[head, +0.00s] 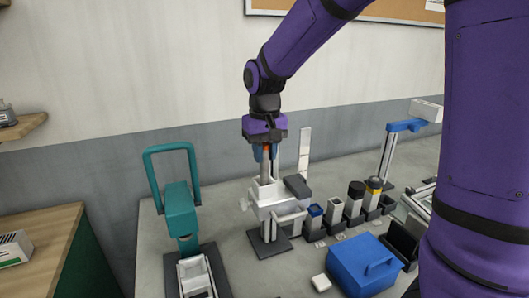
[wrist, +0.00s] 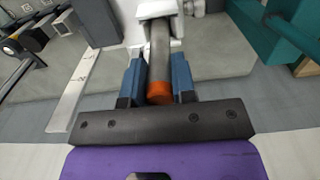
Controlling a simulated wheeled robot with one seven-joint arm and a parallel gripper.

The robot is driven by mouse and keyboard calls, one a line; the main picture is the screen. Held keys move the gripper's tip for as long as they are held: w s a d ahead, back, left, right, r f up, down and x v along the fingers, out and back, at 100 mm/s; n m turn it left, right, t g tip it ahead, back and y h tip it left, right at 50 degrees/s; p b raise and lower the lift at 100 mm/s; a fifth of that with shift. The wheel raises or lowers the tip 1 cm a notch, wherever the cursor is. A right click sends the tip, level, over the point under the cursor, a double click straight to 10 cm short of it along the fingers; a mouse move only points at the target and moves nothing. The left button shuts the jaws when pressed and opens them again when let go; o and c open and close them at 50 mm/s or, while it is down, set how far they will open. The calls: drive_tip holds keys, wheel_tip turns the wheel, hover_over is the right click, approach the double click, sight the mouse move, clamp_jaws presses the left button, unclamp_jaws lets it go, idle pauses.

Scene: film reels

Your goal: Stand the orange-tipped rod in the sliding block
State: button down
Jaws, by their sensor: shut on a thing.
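My gripper (head: 265,153) points down and is shut on the orange-tipped rod (head: 264,171). In the wrist view the blue fingers of my gripper (wrist: 159,85) flank the grey rod (wrist: 160,50), with its orange tip near the palm. The rod is upright, orange end on top. Its lower end meets the white sliding block (head: 268,192) on a stand with a dark base. In the wrist view the block (wrist: 160,10) surrounds the rod's far end. How deep the rod sits in it is hidden.
A teal press-like device (head: 181,212) stands to the left. Several small dark holders with cylinders stand right of the stand, including a yellow-banded one (head: 373,190). A blue box (head: 364,265) is at the front right. A white upright strip (head: 305,153) stands behind.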

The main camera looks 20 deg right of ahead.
drive_tip(key=shift+f, duration=0.6)
idle(0.3)
drive_tip(key=c, duration=1.2)
unclamp_jaws()
drive_tip(key=shift+r, duration=5.5)
